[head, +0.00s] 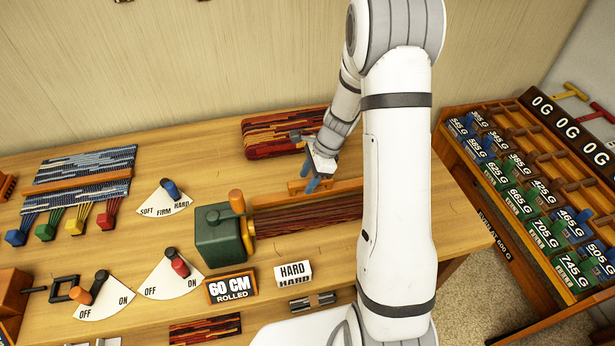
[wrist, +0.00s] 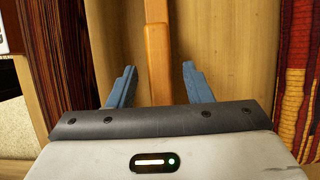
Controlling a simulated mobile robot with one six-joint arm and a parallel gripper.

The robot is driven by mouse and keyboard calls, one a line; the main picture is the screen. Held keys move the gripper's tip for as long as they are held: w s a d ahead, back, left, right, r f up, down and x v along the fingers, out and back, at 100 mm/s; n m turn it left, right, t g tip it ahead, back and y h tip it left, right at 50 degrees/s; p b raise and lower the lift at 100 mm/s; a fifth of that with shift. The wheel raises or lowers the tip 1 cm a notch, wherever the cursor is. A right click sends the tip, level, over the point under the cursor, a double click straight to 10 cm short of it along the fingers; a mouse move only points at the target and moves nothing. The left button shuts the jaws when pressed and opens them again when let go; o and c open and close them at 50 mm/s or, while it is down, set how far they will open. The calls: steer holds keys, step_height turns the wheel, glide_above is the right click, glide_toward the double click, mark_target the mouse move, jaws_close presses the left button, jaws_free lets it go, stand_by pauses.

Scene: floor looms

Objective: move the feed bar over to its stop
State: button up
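An orange-brown wooden bar, which looks like the feed bar (head: 297,187), lies behind the dark red woven roll (head: 300,218) in the head view. My gripper (head: 314,184) is at this bar, pointing down with blue fingers. In the wrist view the bar (wrist: 157,60) runs between the fingers of my gripper (wrist: 159,80). The fingers are open, with a visible gap on each side of the bar. My arm hides the bar's right part in the head view. I cannot tell which part is the stop.
A green gearbox (head: 218,236) with an orange handle (head: 237,201) stands left of the roll. A folded red textile (head: 275,132) lies behind. "60 CM ROLLED" (head: 231,288) and "HARD" (head: 293,273) signs stand in front. Lever dials (head: 172,276) are left; a weight rack (head: 530,190) is right.

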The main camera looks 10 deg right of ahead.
jaws_close()
stand_by(0.4)
steer(key=w+p, duration=0.2)
steer(key=w, duration=1.1)
steer(key=shift+w, duration=0.1)
steer(key=shift+w+r, duration=0.15)
jaws_free()
